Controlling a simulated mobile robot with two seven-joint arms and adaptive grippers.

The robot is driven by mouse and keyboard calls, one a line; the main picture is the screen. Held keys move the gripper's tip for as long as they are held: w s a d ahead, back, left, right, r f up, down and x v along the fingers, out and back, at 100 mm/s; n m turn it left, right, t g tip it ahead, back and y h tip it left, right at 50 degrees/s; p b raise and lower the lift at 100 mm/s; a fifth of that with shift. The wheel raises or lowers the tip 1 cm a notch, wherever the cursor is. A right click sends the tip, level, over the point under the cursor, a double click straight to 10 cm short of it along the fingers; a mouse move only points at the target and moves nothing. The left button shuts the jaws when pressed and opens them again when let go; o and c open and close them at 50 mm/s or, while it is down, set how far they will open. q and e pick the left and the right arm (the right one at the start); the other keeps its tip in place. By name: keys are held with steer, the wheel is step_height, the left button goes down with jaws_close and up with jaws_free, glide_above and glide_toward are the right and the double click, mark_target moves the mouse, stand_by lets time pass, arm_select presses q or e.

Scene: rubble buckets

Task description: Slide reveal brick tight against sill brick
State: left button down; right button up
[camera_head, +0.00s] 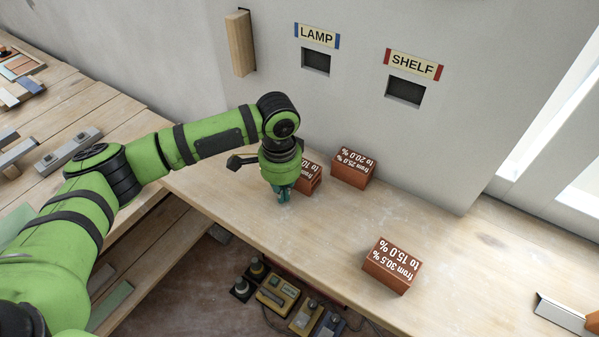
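Three red-brown bricks with white percentage lettering are on the wooden bench top. One brick (310,179) is partly hidden behind my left gripper (283,196). A second brick (351,169), marked "from 25.0 % to 20.0 %", is just right of it, near the wall. A third brick (391,267), marked "from 30.5 % to 15.0 %", stands apart near the front edge. No lettering names the reveal or sill brick, so I cannot tell which is which. My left gripper points down beside the partly hidden brick; its fingers are too small to read. My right gripper is out of view.
The wall has LAMP (317,36) and SHELF (413,65) signs above dark slots, and a wooden block (240,44). Control boxes (278,295) sit below the bench's front edge. A metal angle piece (562,314) lies at right. Bench between the bricks is clear.

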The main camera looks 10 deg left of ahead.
mark_target(304, 161)
arm_select(q)
steer(key=shift+w, duration=0.15)
steer(key=shift+w+d, duration=0.3)
steer(key=shift+w, duration=0.35)
steer(key=shift+w+d, duration=0.25)
steer(key=shift+w, duration=0.35)
steer(key=shift+w+d+b, duration=0.2)
steer(key=shift+w+b, duration=0.1)
steer(key=shift+w, duration=0.35)
steer(key=shift+w+d+b, duration=0.2)
steer(key=shift+w+b, duration=0.1)
steer(key=shift+w, duration=0.3)
steer(key=shift+w+d+b, duration=0.3)
steer(key=shift+w+b, duration=0.05)
steer(key=shift+w, duration=0.35)
steer(key=shift+w+d+b, duration=0.25)
steer(key=shift+w+b, duration=0.1)
steer(key=shift+w, duration=0.35)
steer(key=shift+w+d+b, duration=0.2)
steer(key=shift+w+b, duration=0.25)
steer(key=shift+w, duration=0.15)
steer(key=shift+w+d+b, duration=0.2)
steer(key=shift+w+b, duration=0.2)
steer(key=shift+w, duration=0.15)
steer(key=shift+s+a+r+p, duration=0.2)
steer(key=shift+s+p, duration=0.25)
steer(key=shift+p, duration=0.5)
steer(key=shift+s+a+f+p, duration=0.15)
steer(key=shift+s+a+p, duration=0.1)
steer(key=shift+s+p, duration=0.6)
